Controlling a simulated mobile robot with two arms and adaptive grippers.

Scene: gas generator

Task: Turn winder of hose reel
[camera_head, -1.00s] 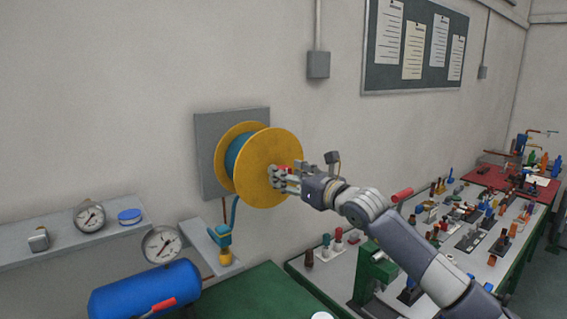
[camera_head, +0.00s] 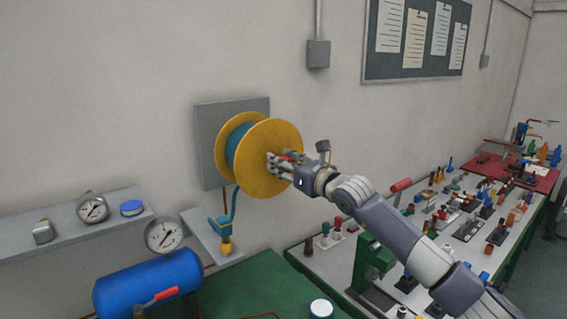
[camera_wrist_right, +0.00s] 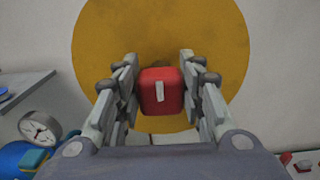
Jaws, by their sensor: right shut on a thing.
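The hose reel has a yellow disc (camera_head: 262,178) with blue hose (camera_head: 233,148) wound behind it, on a grey wall plate (camera_head: 205,135). Its winder is a red knob (camera_wrist_right: 162,92) standing out from the disc, seen end-on in the right wrist view. My right gripper (camera_head: 278,162) is at the front of the disc, its fingers on either side of the red knob and shut on it. In the head view the fingers hide most of the knob. My left gripper is not in view.
A blue tank (camera_head: 150,282) with a gauge (camera_head: 164,235) stands at lower left, below a grey shelf (camera_head: 70,238). A green table (camera_head: 262,285) lies below the reel. A long bench at right holds many small fittings and a green press (camera_head: 372,262).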

